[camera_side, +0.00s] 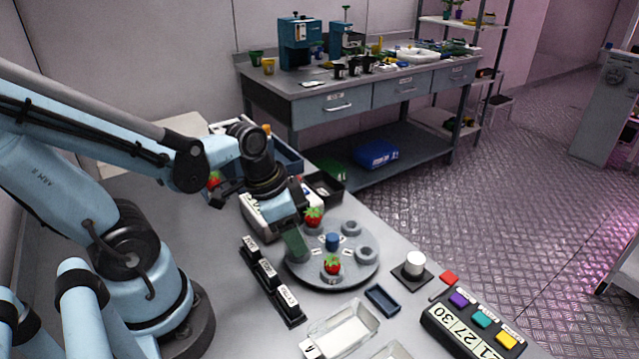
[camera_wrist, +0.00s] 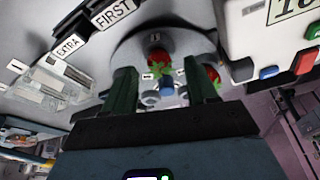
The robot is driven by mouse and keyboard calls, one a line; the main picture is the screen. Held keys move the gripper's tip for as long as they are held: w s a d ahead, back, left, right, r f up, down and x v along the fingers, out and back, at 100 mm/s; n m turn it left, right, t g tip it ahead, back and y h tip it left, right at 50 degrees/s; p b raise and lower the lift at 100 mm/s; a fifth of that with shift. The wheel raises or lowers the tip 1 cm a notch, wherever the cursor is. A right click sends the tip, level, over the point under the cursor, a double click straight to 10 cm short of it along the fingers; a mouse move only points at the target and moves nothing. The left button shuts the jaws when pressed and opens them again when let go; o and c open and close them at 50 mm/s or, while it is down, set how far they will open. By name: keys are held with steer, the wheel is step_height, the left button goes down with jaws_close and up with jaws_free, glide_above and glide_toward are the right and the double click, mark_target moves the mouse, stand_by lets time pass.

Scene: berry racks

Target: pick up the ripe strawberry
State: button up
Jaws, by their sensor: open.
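A round grey turntable (camera_side: 300,274) with ring-shaped seats and a blue centre knob (camera_side: 332,241) carries two red strawberries with green leaves. One strawberry (camera_side: 313,217) sits at its back, the other strawberry (camera_side: 332,265) at its front. I cannot tell which is riper. My gripper (camera_side: 298,248) hangs over the turntable's left side, pointing down. In the wrist view its two dark green fingers (camera_wrist: 158,70) are apart with nothing held. One strawberry (camera_wrist: 157,57) appears between the fingertips, beyond them; another strawberry (camera_wrist: 212,76) is partly hidden by the right finger.
Another red berry (camera_side: 213,180) shows behind my arm. A black label rack (camera_side: 272,282) stands left of the turntable. A small blue tray (camera_side: 382,300), clear trays (camera_side: 343,330), a white knob (camera_side: 415,264) and a button panel (camera_side: 474,325) lie in front and right.

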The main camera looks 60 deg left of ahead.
steer(key=shift+x, duration=0.85)
steer(key=c, duration=0.6)
